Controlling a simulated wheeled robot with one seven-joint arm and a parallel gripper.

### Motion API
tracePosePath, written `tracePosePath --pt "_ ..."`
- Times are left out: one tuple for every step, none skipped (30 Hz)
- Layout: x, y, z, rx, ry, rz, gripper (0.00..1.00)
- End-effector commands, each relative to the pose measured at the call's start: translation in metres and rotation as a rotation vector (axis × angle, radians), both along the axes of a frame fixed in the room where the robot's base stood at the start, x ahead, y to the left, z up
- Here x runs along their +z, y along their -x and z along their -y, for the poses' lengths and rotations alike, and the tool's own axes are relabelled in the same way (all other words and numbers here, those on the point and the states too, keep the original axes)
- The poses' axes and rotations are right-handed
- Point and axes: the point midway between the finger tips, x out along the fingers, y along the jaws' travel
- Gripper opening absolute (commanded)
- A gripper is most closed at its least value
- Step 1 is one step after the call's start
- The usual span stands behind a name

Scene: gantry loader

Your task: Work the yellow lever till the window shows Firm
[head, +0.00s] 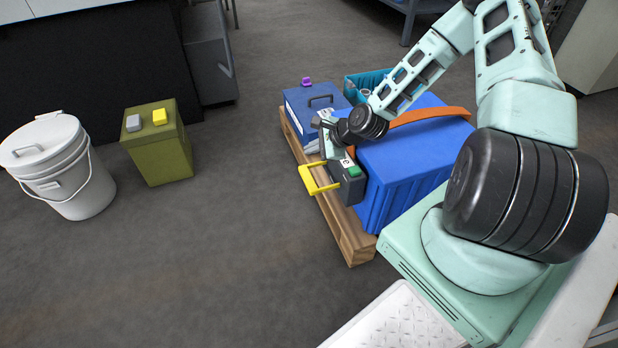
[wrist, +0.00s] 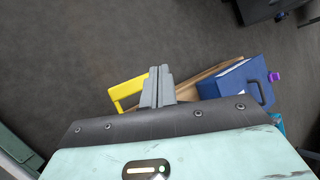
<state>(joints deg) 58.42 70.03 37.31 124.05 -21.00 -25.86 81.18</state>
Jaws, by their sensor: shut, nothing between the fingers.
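The yellow lever (head: 306,180) is a U-shaped handle. It sticks out to the left from a dark grey box (head: 347,190) on the near side of the blue crate. A small white patch (head: 347,162) and a green patch (head: 354,171) show on top of the box; any window wording is too small to read. My gripper (head: 326,143) is shut and empty, just above and behind the lever. In the wrist view the shut fingers (wrist: 157,72) are right of the lever (wrist: 127,90), which is partly hidden by my gripper body. I cannot tell whether they touch.
The blue crate (head: 400,165) with an orange strap (head: 430,114) stands on a wooden pallet (head: 352,243). A blue case (head: 308,122) and a teal bin (head: 357,84) are behind. An olive box (head: 160,158) and white bucket (head: 75,190) stand left. The floor between is clear.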

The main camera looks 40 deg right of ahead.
Motion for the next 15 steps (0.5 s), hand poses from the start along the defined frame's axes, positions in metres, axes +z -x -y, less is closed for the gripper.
tracePosePath --pt "-0.003 0.0 0.0 0.001 0.001 -0.001 0.0" --pt "-0.005 0.0 0.0 0.001 0.001 -0.001 0.0" --pt "-0.008 0.0 0.0 0.001 0.001 -0.001 0.0" --pt "-0.01 0.0 0.0 0.001 0.001 -0.001 0.0" --pt "-0.013 0.0 0.0 0.001 0.002 -0.001 0.0" --pt "-0.017 0.0 0.0 0.001 0.002 -0.001 0.0" --pt "-0.02 0.0 0.0 0.002 0.003 0.0 0.0" --pt "-0.024 0.0 0.0 0.002 0.003 0.0 0.0" --pt "-0.029 0.0 0.0 0.002 0.003 0.0 0.0" --pt "-0.033 0.0 0.0 0.001 0.002 -0.001 0.0" --pt "-0.037 0.0 0.0 0.001 0.002 -0.001 0.0" --pt "-0.042 0.0 0.0 0.001 0.003 -0.001 0.0" --pt "-0.046 0.0 0.0 0.002 0.002 -0.002 0.0" --pt "-0.05 0.0 0.0 0.003 0.002 -0.001 0.0" --pt "-0.056 0.0 0.0 0.003 0.002 -0.001 0.0"
